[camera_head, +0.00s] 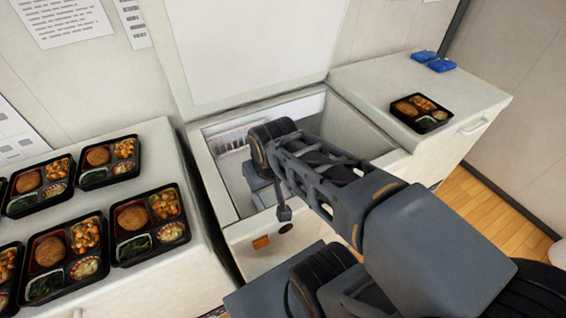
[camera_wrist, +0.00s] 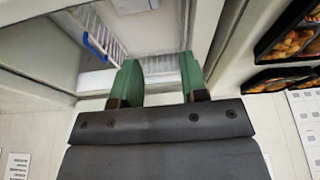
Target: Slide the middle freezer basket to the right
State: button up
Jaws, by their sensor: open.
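The chest freezer (camera_head: 213,196) stands open between two counters, with its lid raised. A white wire basket (camera_head: 232,136) shows inside it near the back left; my arm hides much of the interior. In the wrist view white basket wires (camera_wrist: 107,36) and a blue handle piece (camera_wrist: 95,47) lie beyond and left of my fingers. I cannot tell whether this is the middle basket. My gripper (camera_wrist: 161,68) has two green fingers, spread apart with nothing between them. In the head view my gripper (camera_head: 260,180) is low over the freezer opening, its fingertips not clear.
Several filled bento trays (camera_head: 150,224) crowd the left counter (camera_head: 210,283). The right counter (camera_head: 468,96) holds one bento tray (camera_head: 421,113) and two blue items (camera_head: 441,65). The freezer's raised lid (camera_head: 255,50) stands behind the opening, and its rim (camera_head: 226,206) surrounds my gripper.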

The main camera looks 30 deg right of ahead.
jog(key=w+d+f+m+h+b, duration=0.1)
jog(key=w+d+f+m+b, duration=0.1)
jog(key=w+d+f+b, duration=0.35)
jog(key=w+d+f+m+b, duration=0.1)
jog(key=w+d+f+b, duration=0.2)
jog(key=d+f+b, duration=0.55)
jog(key=w+d+r+n+t+h+b, duration=0.1)
jog(key=w+d+r+n+b, duration=0.2)
jog(key=w+d+r+b, duration=0.3)
jog(key=b+x, duration=0.1)
jog(key=x, duration=0.3)
jog(key=d+b+x, duration=0.1)
jog(key=b+x, duration=0.1)
jog(key=x, duration=0.2)
jog(key=b+x, duration=0.1)
jog(key=x, duration=0.4)
jog(key=shift+s+d, duration=0.25)
grip_shut()
